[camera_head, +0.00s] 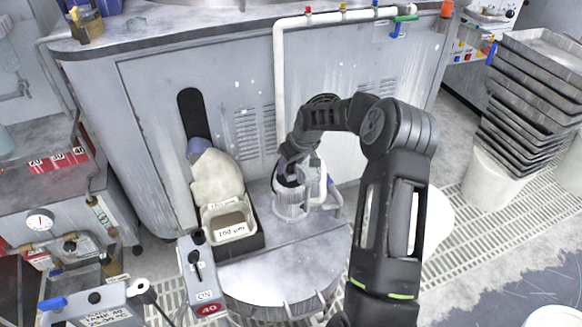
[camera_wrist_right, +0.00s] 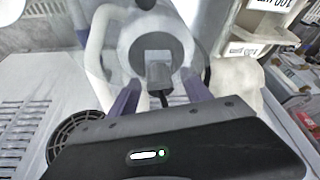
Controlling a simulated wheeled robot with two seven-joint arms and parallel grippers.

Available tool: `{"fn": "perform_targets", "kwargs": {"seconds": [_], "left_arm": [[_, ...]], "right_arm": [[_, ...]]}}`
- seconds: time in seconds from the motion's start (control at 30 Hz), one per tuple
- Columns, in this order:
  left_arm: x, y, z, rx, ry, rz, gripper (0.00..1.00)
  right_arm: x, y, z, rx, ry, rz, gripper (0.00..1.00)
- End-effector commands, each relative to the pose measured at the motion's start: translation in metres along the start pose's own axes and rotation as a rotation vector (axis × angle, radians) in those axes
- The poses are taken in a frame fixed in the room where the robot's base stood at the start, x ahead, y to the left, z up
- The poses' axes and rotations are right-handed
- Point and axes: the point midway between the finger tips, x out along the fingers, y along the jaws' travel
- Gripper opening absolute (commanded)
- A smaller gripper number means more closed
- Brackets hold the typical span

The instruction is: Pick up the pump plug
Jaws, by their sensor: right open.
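In the wrist view, a small grey block with a short dark cord, seemingly the pump plug (camera_wrist_right: 159,74), sits against a pale square on the round grey face of the pump (camera_wrist_right: 135,48). My right gripper (camera_wrist_right: 160,88) has its two purple fingers apart, one on each side of the plug, with visible gaps. I cannot tell how deep the fingers reach. In the head view, my right gripper (camera_head: 288,180) is low over the pump (camera_head: 290,209), and the plug is hidden by the gripper and wrist. My left gripper is not in view.
White pipes (camera_head: 280,90) run beside the pump. A tray labelled 100 µm (camera_head: 229,228) with a pale sack (camera_head: 215,178) stands to its left. A grey cabinet (camera_head: 150,90) rises behind. Stacked grey trays (camera_head: 535,85) stand at the right.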

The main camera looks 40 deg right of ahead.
Motion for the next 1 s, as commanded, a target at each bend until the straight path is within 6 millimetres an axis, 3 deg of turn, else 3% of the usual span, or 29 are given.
{"fn": "perform_targets", "kwargs": {"seconds": [0.23,0.9,1.0], "left_arm": [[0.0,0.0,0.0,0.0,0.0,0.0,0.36],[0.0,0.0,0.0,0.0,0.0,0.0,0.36],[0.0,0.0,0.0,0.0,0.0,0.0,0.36]], "right_arm": [[-0.0002,0.0,0.0,0.0,0.0,0.0,0.57],[-0.0002,0.0,0.0,0.0,0.0,0.0,0.02],[-0.0002,0.0,0.0,0.0,0.0,0.0,0.0]]}}
